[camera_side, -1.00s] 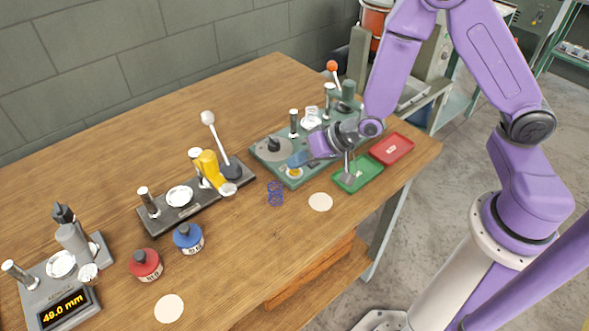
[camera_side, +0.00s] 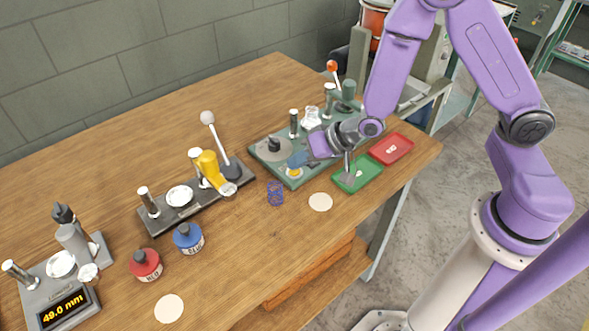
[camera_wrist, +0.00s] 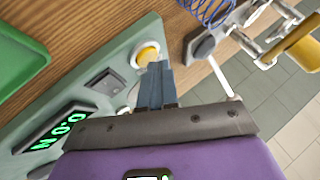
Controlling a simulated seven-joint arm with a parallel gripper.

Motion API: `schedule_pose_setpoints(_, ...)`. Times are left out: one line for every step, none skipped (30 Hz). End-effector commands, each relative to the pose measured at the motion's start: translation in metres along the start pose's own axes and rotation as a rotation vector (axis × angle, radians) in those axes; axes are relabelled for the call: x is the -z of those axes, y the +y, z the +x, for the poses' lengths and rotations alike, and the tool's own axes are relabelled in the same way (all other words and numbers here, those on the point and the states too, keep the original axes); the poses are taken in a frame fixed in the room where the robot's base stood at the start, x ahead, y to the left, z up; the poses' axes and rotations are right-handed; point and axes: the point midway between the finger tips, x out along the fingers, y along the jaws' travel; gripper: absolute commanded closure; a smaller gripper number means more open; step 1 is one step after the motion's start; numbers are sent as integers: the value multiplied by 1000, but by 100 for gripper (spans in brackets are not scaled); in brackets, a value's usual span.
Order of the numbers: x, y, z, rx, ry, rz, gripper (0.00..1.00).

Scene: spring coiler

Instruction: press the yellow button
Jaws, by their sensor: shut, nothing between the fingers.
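The yellow button (camera_wrist: 147,55) sits in a pale round collar on the front part of the green machine base (camera_wrist: 98,77). In the side view the yellow button (camera_side: 294,172) shows at the base's front edge, just below my fingertips. My gripper (camera_wrist: 156,68) is shut and empty, its blue fingers together. In the wrist view the fingertips are right beside the button and overlap its lower edge. In the side view my gripper (camera_side: 292,163) is tilted down over the button. I cannot tell whether the fingertips touch it.
A dark switch (camera_wrist: 105,82) and a green-digit display (camera_wrist: 57,127) share the base. A green tray (camera_side: 357,174) and red tray (camera_side: 391,148) stand to the right.

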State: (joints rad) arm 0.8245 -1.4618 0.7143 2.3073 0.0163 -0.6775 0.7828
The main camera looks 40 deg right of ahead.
Motion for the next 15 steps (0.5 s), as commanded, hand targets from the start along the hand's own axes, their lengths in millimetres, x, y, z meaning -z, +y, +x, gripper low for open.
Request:
schedule_pose_setpoints(2,-2,-2,1,1,0,100)
schedule_pose_setpoints(3,-3,-3,2,2,0,100)
schedule_pose_setpoints(4,-4,-5,2,2,0,100)
schedule_pose_setpoints(4,-4,-6,2,2,0,100)
schedule_pose_setpoints(5,-5,-6,2,2,0,100)
schedule_pose_setpoints(5,-5,-7,2,2,0,100)
schedule_pose_setpoints(6,-6,-7,2,2,0,100)
schedule_pose_setpoints(6,-6,-8,1,2,0,100)
schedule_pose_setpoints(6,-6,-8,1,1,0,100)
schedule_pose_setpoints(6,-6,-8,1,1,0,100)
schedule_pose_setpoints(6,-6,-8,1,1,0,100)
schedule_pose_setpoints(6,-6,-8,1,1,0,100)
schedule_pose_setpoints(6,-6,-8,1,1,0,100)
schedule_pose_setpoints(6,-6,-8,1,1,0,100)
schedule_pose_setpoints(6,-6,-8,1,2,0,100)
